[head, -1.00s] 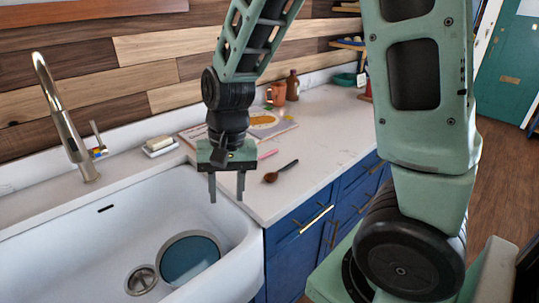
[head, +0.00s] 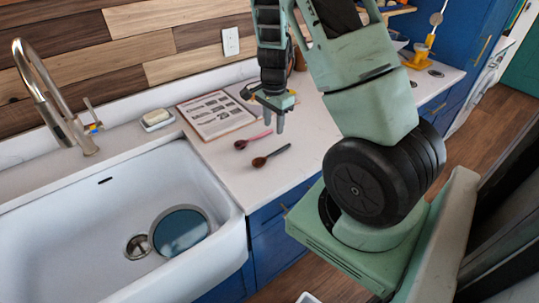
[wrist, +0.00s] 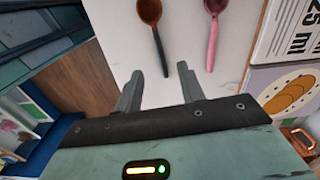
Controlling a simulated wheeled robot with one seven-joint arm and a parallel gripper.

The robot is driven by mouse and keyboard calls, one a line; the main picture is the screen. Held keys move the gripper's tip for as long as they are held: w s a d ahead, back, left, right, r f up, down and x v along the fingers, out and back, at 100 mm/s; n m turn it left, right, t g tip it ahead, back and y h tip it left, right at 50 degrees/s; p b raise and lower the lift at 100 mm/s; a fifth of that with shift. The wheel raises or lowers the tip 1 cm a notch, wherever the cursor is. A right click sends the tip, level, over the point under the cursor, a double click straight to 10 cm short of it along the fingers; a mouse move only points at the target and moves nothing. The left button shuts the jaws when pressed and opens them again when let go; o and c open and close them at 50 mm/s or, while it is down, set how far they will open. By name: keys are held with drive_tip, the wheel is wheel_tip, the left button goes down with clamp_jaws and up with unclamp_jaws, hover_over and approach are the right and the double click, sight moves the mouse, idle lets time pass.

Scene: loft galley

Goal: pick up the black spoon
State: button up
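The black spoon (head: 270,157) lies on the white counter right of the sink, with a brownish bowl and a dark handle. In the wrist view the black spoon (wrist: 158,38) points its handle end toward the gap between my fingertips. A pink-handled spoon (head: 252,140) lies beside it, also in the wrist view (wrist: 212,38). My gripper (head: 274,122) is open and empty, above the counter beyond the spoons' handle ends. In the wrist view the fingers of my gripper (wrist: 158,84) stand apart, touching neither spoon as far as I can see.
A printed board or book (head: 215,115) lies behind the spoons. The white sink (head: 70,215) with a blue round item (head: 180,232) is at left. A soap dish (head: 157,120) and faucet (head: 50,100) stand along the back. The counter front by the spoons is clear.

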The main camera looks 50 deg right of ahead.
hover_over(274, 153)
wheel_tip(274, 153, down, 6)
drive_tip(key=shift+w+r+p, duration=0.15)
drive_tip(key=shift+p, duration=0.15)
drive_tip(key=shift+f+p, duration=0.85)
drive_tip(key=shift+f, duration=1.7)
drive_tip(key=shift+c, duration=0.3)
clamp_jaws()
